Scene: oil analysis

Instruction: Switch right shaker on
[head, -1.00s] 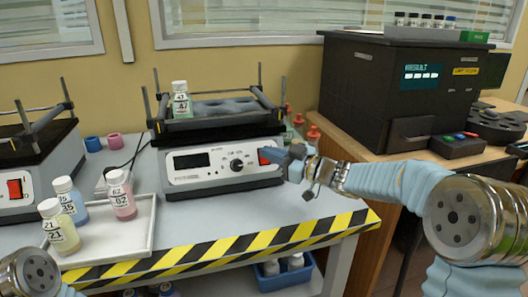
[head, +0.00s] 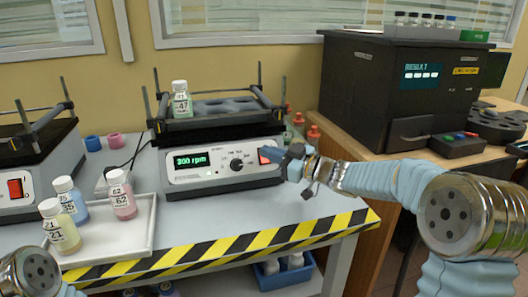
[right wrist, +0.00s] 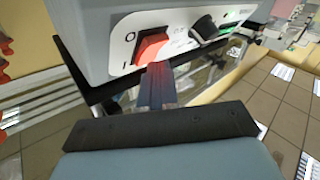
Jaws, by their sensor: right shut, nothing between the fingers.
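The right shaker (head: 222,172) stands on the grey bench, its display lit green and reading what looks like 300 rpm. A bottle labelled 47 (head: 181,99) stands on its platform at the left. My right gripper (head: 268,155) is shut and empty, its tips at the red rocker switch on the right of the shaker's front. In the right wrist view the red switch (right wrist: 151,49) sits between O and I marks, and the shut fingertips (right wrist: 158,70) touch it or are very close to it. My left gripper is not in view.
The left shaker (head: 30,165) with its red switch stands at the left. A white tray (head: 140,235) holds several bottles. A black analyser (head: 365,90) stands on the wooden bench at right. Striped tape (head: 240,245) marks the bench's front edge.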

